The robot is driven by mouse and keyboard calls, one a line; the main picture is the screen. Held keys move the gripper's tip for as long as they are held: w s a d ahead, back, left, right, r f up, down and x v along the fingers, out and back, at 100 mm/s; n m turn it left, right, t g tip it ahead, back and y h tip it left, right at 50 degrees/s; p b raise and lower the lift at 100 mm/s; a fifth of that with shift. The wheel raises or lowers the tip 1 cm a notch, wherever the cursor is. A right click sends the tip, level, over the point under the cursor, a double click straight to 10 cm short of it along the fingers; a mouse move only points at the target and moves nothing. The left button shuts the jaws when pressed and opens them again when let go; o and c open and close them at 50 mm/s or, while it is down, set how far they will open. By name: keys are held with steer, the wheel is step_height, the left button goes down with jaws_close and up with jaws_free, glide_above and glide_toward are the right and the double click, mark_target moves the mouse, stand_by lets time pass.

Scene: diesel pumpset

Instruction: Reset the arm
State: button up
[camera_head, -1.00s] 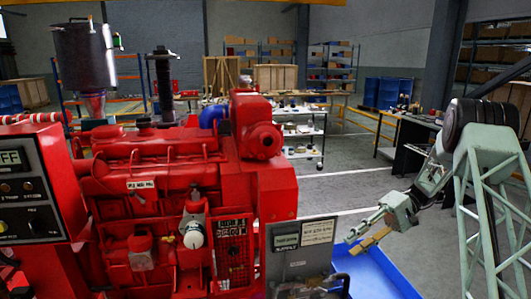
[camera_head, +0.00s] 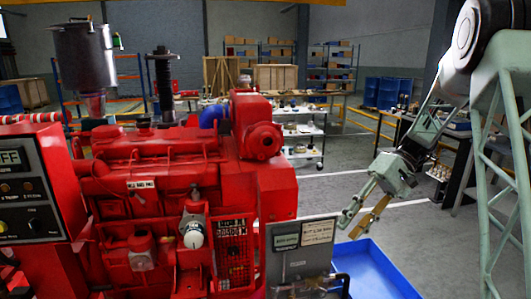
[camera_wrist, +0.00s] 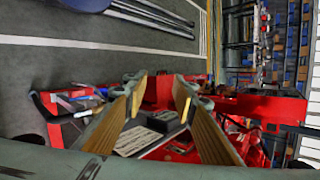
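My gripper (camera_head: 349,228) hangs at the right of the red engine in the head view, in front of the grey panel's right edge and above a blue tray. It points down and to the left. In the wrist view my gripper (camera_wrist: 160,85) shows two tan-padded fingers standing apart with nothing between them. The arm comes down to it from the upper right.
The red diesel engine (camera_head: 160,165) fills the left and middle. A grey panel (camera_head: 303,258) with labels stands at its right, beside the blue tray (camera_head: 375,268). Benches and shelves are farther back. Open floor lies behind the gripper.

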steer(key=s+a+r+t+h, duration=0.1)
steer(key=s+a+r+h, duration=0.15)
steer(key=s+r, duration=0.55)
steer(key=s+a+r+t+h, duration=0.25)
steer(key=s+r, duration=0.25)
steer(key=s, duration=0.4)
steer(key=s+r+m+t+h, duration=0.1)
steer(key=s+t, duration=0.4)
steer(key=s, duration=1.8)
steer(key=shift+s+d+r+h, duration=0.15)
steer(key=shift+d+r+h, duration=0.35)
steer(key=shift+h, duration=0.8)
steer(key=shift+a+r, duration=0.15)
stand_by(2.5)
